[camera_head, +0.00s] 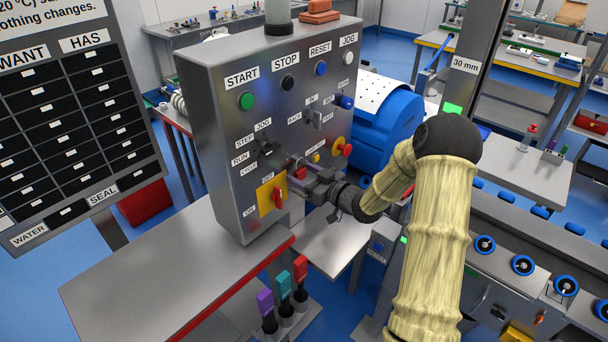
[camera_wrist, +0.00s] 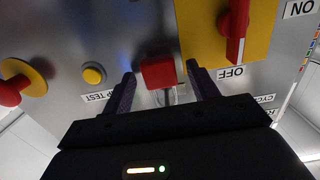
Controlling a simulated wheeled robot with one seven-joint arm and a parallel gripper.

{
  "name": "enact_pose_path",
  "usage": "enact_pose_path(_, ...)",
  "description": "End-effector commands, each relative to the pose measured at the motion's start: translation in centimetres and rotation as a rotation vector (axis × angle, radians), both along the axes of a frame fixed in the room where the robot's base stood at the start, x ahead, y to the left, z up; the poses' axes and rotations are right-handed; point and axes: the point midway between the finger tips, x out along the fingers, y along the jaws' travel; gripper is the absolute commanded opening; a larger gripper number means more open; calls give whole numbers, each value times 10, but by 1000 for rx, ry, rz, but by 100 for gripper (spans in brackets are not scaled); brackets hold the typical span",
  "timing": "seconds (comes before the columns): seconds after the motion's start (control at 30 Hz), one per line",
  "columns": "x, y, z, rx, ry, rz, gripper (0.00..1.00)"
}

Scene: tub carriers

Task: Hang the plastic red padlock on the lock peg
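The red padlock (camera_wrist: 158,72) is a small red block with a pale shackle (camera_wrist: 166,97) in the wrist view, close to the grey control panel. The panel's lettering is upside down there, so the shackle is on the padlock's upper side. In the head view, a little red of the padlock (camera_head: 300,173) shows beside my gripper. My gripper (camera_wrist: 160,72) is open, with one dark finger on each side of the padlock and a visible gap to each. In the head view my gripper (camera_head: 309,184) is at the panel face. I cannot make out the lock peg or whether the shackle is around it.
The yellow switch plate (camera_head: 264,197) with its red handle (camera_wrist: 236,25) is close beside my gripper. A red mushroom button (camera_head: 344,149) stands out on the other side. A grey bench (camera_head: 175,265) lies below the panel. Purple, teal and red blocks (camera_head: 300,268) stand on black posts.

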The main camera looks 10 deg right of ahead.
Motion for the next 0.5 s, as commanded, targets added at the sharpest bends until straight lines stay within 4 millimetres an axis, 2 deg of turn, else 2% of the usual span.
enact_pose_path(0.1,0,0,1,0,-2,0,61)
enact_pose_path(0.17,0,0,2,1,-3,0,73)
enact_pose_path(0.5,1,0,2,1,-5,0,73)
